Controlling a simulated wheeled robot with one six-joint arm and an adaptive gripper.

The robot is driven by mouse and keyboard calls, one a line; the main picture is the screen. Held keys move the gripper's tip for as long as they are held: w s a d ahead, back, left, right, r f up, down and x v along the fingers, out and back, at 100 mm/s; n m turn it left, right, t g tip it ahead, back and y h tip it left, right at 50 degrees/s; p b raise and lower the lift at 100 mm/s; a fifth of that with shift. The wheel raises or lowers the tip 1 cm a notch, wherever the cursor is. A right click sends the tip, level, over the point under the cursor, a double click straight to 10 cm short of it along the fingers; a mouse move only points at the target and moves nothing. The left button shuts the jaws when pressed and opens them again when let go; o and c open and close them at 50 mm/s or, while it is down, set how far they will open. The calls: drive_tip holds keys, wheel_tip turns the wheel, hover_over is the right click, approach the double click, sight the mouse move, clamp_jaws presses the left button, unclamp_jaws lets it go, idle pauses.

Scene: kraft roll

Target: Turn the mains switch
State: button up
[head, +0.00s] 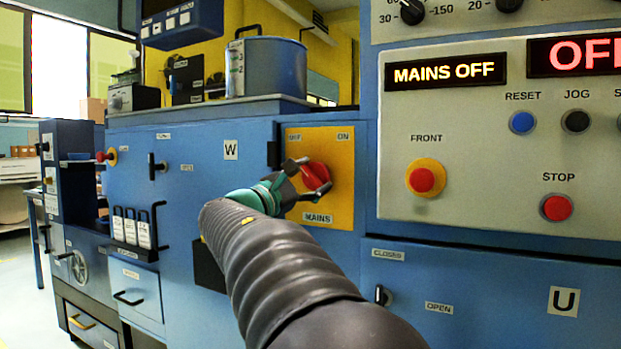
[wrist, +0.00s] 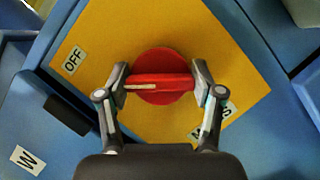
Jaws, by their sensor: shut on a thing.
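The mains switch is a red round knob (head: 316,175) with a raised bar handle, on a yellow plate (head: 340,211) labelled OFF, ON and MAINS. In the wrist view the red bar (wrist: 172,81) has a pale pointer line at its left end, on the side of the OFF label (wrist: 73,60). My gripper (head: 306,180) is at the knob in the head view. In the wrist view my gripper (wrist: 162,82) has one finger at each end of the bar and is shut on it. The display (head: 446,71) reads MAINS OFF.
A control panel to the right has a FRONT button (head: 422,180), a STOP button (head: 556,207), a blue RESET button (head: 522,122) and a black JOG button (head: 576,121). A blue pot (head: 275,67) stands on the cabinet top. A door handle (head: 381,295) is below the panel.

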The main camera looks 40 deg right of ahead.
drive_tip(key=o, duration=1.1)
drive_tip(key=shift+o, duration=0.2)
drive_tip(key=v, duration=1.2)
drive_tip(key=shift+f, duration=0.1)
